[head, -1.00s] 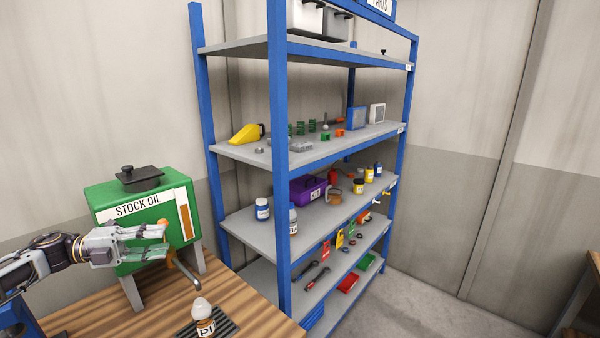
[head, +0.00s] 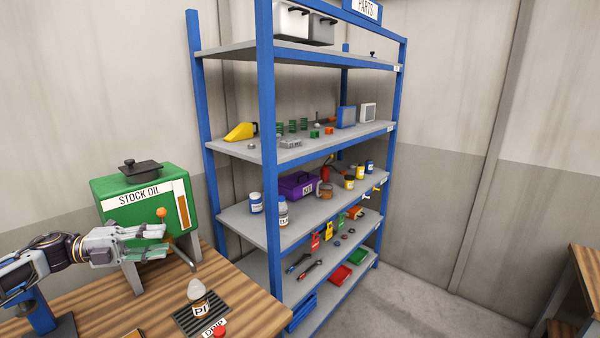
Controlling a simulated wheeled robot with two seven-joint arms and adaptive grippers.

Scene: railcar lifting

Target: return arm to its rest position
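My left arm comes in from the left, and its gripper (head: 166,239) is in front of the green stock oil tank (head: 120,188). The two fingers point right and stand apart, with nothing visible between them. The tank's small orange knob (head: 161,212) shows just above the fingertips. The gripper hides part of the tank's lower front; I cannot tell whether it touches the tank. My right gripper is not in view.
A bottle with a pale top (head: 198,291) stands on a dark slotted tray (head: 222,318) on the wooden bench (head: 255,300). A red button (head: 219,332) is at the front. A blue-framed parts shelf (head: 270,150) stands behind the bench.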

